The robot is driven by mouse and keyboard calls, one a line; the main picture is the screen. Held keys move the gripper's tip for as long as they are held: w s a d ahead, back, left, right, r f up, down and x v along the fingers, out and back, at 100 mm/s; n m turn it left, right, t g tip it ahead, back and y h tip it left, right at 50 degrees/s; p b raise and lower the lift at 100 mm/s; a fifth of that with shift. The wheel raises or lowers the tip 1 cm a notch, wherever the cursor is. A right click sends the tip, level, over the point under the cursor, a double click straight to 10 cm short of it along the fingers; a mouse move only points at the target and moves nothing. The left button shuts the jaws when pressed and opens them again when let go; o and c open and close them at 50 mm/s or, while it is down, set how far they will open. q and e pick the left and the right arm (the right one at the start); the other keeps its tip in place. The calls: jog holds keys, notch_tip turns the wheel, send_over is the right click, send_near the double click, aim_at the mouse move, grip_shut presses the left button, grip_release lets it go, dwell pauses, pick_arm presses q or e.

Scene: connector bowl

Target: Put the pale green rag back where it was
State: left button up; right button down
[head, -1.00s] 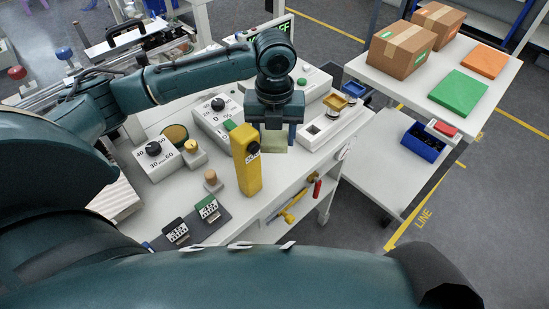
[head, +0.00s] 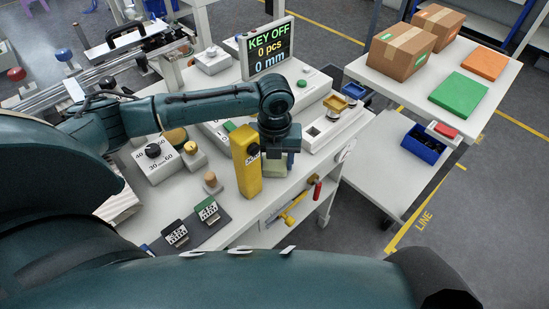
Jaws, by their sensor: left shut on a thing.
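My left gripper (head: 279,163) points down over the front part of the white workbench (head: 225,236), just right of the yellow block-shaped device (head: 246,165). It is shut on the pale green rag (head: 290,163), of which only a small part shows beside the fingers. I cannot tell whether the rag touches the bench top. My right gripper is not in view.
A display (head: 268,47) reading "KEY OFF" stands behind my left arm. A dial box (head: 156,158), a wooden peg (head: 211,182) and two small dark-based connectors (head: 206,210) are left of the gripper.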

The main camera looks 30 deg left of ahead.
aim_at(276, 163)
pick_arm(q)
jog(key=o, duration=1)
notch_tip(276, 163, up, 12)
jog(key=shift+r, duration=0.15)
jog(key=shift+d, duration=0.15)
